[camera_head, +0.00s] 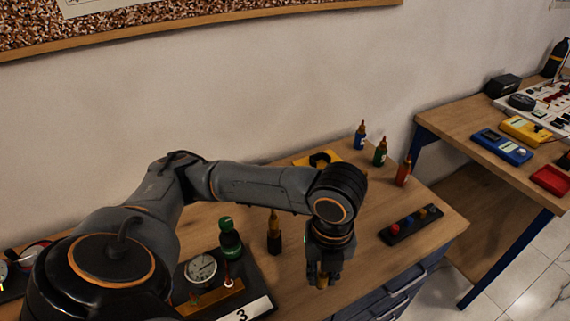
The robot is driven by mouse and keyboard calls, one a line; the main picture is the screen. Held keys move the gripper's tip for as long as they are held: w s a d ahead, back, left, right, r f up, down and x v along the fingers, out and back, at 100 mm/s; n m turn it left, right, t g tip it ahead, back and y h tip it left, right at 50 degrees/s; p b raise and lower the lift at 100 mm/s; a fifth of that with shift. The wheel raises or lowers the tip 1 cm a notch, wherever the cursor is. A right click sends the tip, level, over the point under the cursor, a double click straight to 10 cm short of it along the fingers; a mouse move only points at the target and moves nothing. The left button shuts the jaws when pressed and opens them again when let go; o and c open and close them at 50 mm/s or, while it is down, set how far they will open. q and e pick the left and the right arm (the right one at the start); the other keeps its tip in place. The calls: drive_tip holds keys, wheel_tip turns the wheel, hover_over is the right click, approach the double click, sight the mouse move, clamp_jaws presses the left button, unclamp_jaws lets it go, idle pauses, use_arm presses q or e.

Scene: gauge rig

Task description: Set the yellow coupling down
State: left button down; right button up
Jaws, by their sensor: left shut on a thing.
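My left gripper (322,272) points down over the front part of the wooden bench, to the left of the dark tray. It is shut on a small, dull yellow piece, the yellow coupling (322,281), which shows only partly between the fingers. I cannot tell whether the coupling touches the bench top. The dark tray (401,236) carries small coloured pieces, one red at its left end and others towards its right end. My right gripper is not in view.
Blue, green (380,154) and red (403,172) bottles stand at the back right of the bench (440,213). A yellow item (303,160) lies behind my arm. A round gauge (201,269), a green-capped bottle (230,240) and a dark bottle (274,236) are left of the gripper.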

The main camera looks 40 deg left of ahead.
use_arm(q)
drive_tip(key=m, duration=0.3)
drive_tip(key=shift+s, duration=0.1)
drive_tip(key=shift+w+a+f, duration=0.15)
drive_tip(key=shift+w+f, duration=0.05)
drive_tip(key=shift+w, duration=0.15)
drive_tip(key=w+a+f+p, duration=0.1)
drive_tip(key=w+f, duration=0.2)
drive_tip(key=w+a+f, duration=0.1)
drive_tip(key=w+f, duration=0.1)
drive_tip(key=w, duration=0.2)
drive_tip(key=w+a+f+p, duration=0.1)
drive_tip(key=w+a+f, duration=0.1)
drive_tip(key=w+f, duration=0.1)
drive_tip(key=shift+w+f+p, duration=0.3)
drive_tip(key=shift+w+p, duration=0.05)
drive_tip(key=shift+w, duration=0.4)
drive_tip(key=shift+w+a+f, duration=0.2)
drive_tip(key=shift+w+f, duration=0.2)
drive_tip(key=shift+f, duration=0.1)
wheel_tip(320, 180, down, 2)
drive_tip(key=shift+f+p, duration=0.1)
drive_tip(key=shift+p, duration=0.6)
drive_tip(key=shift+f, duration=0.45)
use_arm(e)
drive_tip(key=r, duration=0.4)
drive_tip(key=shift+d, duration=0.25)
use_arm(q)
drive_tip(key=shift+f, duration=0.15)
